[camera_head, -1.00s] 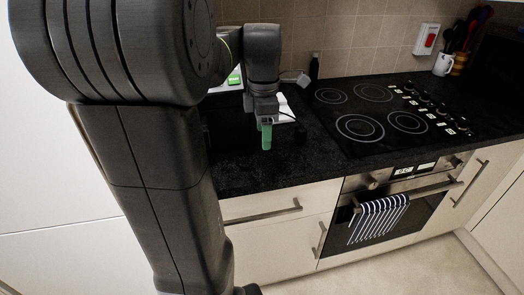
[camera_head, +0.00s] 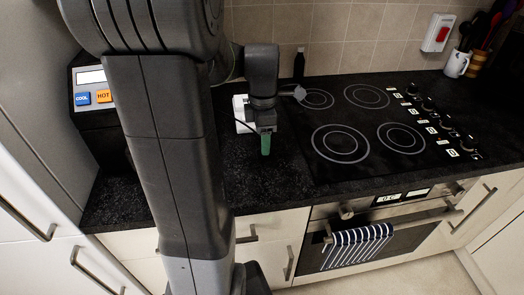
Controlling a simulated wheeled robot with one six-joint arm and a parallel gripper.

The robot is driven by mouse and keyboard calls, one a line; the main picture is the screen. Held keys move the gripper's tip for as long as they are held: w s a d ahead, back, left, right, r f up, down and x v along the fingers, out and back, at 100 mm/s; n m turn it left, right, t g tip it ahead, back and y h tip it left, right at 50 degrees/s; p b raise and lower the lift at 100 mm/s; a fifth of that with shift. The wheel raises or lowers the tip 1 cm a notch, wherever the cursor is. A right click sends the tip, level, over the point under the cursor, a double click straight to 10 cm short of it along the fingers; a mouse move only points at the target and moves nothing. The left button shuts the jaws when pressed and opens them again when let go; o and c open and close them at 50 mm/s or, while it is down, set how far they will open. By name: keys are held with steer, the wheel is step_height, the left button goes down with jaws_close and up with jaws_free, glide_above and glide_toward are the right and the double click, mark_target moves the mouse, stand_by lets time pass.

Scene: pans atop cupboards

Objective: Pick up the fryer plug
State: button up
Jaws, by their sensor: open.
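My gripper (camera_head: 265,146), with green fingertips, points down just above the black worktop, left of the hob. Only one green fingertip shows clearly; the gap between the fingers is hidden by the viewing angle. A white block (camera_head: 241,112) with a dark cable near it is just behind and left of my gripper, partly covered by it. I cannot tell whether this is the fryer plug or a socket, and no other plug stands out. The dark fryer-like unit (camera_head: 99,118) with blue COOL and orange HOT buttons stands at the left, partly behind my arm.
The black hob (camera_head: 360,130) lies right of my gripper. A dark bottle (camera_head: 299,64) stands at the back wall. A white mug (camera_head: 457,64) with utensils is at the far right. The worktop (camera_head: 265,182) in front of my gripper is bare. A striped towel (camera_head: 355,246) hangs below.

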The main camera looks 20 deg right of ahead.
step_height(320, 180, down, 5)
steer(key=shift+r, duration=0.1)
steer(key=c, duration=1.1)
